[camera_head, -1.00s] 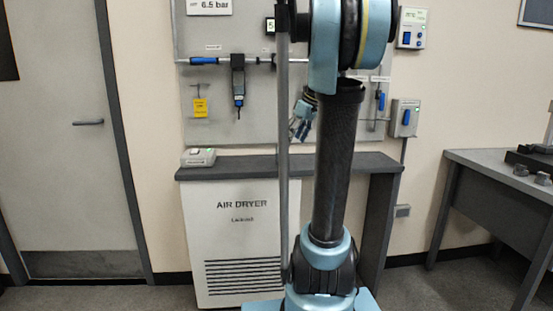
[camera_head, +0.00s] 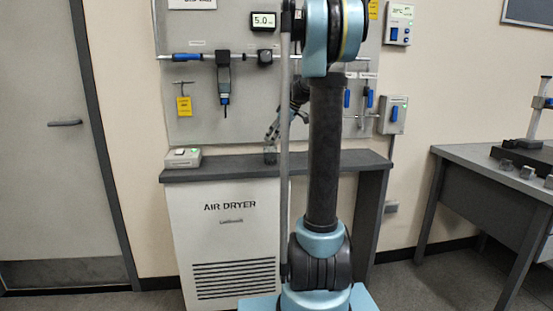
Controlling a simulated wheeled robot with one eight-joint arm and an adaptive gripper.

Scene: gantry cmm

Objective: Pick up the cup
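A small, see-through grey object (camera_head: 270,157), which looks like the cup, stands on the dark counter top (camera_head: 225,171) of the air dryer, just left of my arm column. My gripper (camera_head: 271,139) is right above it, fingers pointing down and slightly left. The fingertips are at or very near its top; I cannot tell whether they touch it. The gripper is small and partly hidden behind a grey pole and my arm, so its opening is unclear.
A grey box with a green light (camera_head: 183,158) sits at the counter's left end. A panel with pipes, valves and a yellow tag (camera_head: 184,106) rises behind. A grey desk (camera_head: 490,176) with metal parts stands at right. The counter between box and cup is clear.

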